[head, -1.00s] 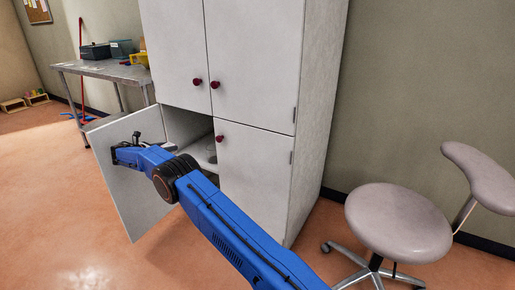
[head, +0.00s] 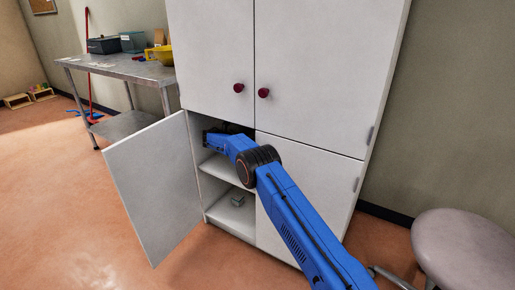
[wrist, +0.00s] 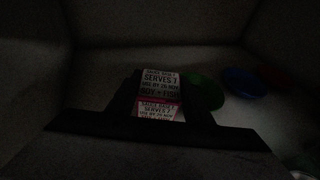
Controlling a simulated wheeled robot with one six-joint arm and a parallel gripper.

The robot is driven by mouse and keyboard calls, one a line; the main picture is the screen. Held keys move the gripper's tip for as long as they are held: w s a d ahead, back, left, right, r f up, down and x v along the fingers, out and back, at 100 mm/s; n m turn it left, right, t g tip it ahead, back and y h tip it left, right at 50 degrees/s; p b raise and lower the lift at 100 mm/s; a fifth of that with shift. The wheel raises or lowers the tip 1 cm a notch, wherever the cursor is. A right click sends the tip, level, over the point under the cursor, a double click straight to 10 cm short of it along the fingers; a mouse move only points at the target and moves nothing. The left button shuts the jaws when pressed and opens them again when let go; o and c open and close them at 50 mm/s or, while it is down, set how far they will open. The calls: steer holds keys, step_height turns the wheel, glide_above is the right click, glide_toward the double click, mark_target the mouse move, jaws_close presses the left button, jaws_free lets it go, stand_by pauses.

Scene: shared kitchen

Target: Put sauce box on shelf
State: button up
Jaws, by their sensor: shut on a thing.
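The sauce box (wrist: 160,83), white with black print and a pink band, stands between the fingers of my gripper (wrist: 159,100) in the wrist view. My gripper is shut on it. In the head view my arm reaches through the open left lower door of the white cabinet (head: 310,180), above the middle shelf (head: 232,172). The box and fingertips are hidden there inside the cabinet. The wrist view is very dark, and I cannot tell whether the box touches the shelf.
Behind and right of the box are a green item (wrist: 205,93), a blue one (wrist: 243,82) and a dim red one (wrist: 274,75). The open door (head: 155,185) stands left of my arm. A small item (head: 238,200) lies on the cabinet floor. A stool (head: 465,245) is at right.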

steer(key=shift+d+f, duration=0.25)
steer(key=shift+f, duration=2.25)
steer(key=shift+a+f, duration=0.1)
steer(key=o, duration=1.3)
steer(key=shift+v, duration=3.75)
